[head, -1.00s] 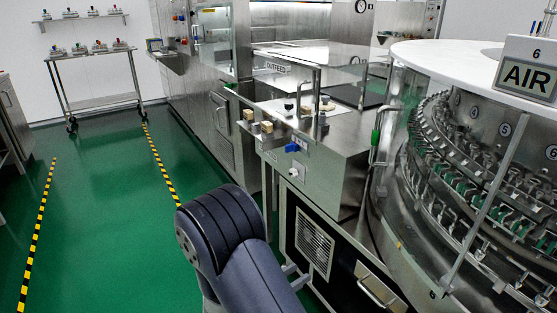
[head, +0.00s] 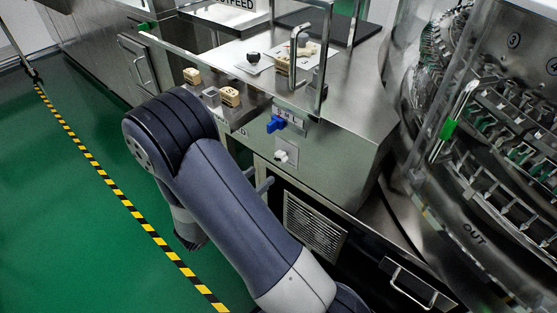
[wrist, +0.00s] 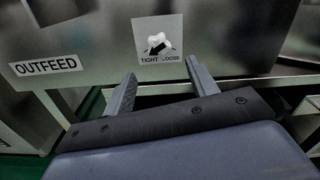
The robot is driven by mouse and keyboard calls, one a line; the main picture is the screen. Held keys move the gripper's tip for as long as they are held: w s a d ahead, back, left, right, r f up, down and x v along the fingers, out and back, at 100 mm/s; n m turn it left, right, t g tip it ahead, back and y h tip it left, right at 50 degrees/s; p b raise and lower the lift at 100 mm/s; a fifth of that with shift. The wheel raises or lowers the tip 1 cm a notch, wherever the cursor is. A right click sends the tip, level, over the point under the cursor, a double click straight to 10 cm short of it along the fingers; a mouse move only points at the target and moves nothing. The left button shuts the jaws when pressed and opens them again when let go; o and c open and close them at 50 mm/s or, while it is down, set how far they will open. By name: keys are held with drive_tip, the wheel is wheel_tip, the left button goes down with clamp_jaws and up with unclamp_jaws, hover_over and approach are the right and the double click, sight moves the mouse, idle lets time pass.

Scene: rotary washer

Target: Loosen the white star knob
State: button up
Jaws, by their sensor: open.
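The white star knob (head: 281,156) is on a pale square plate on the front of the steel outfeed cabinet. In the wrist view the knob (wrist: 158,43) shows on its plate with a dark pointer and the words TIGHT and LOOSE below. My gripper (wrist: 160,72) is open and empty, its two fingers spread below the knob in that picture and apart from it. In the head view my arm hides most of the gripper; only finger ends (head: 264,184) show, low and left of the knob.
A blue knob (head: 276,124) is above the star knob. Wooden blocks (head: 230,96) sit on a ledge at the left. A vent grille (head: 315,228) and a drawer handle (head: 412,287) are below. The rotary washer (head: 480,150) stands right. Green floor (head: 60,230) is open at left.

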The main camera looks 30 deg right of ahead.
sight(279, 160)
drive_tip(key=x, duration=0.8)
drive_tip(key=shift+w+d+b, duration=0.2)
drive_tip(key=shift+d+b, duration=0.1)
drive_tip(key=shift+b, duration=0.05)
drive_tip(key=shift+c, duration=0.5)
drive_tip(key=c, duration=0.9)
drive_tip(key=shift+o, duration=0.2)
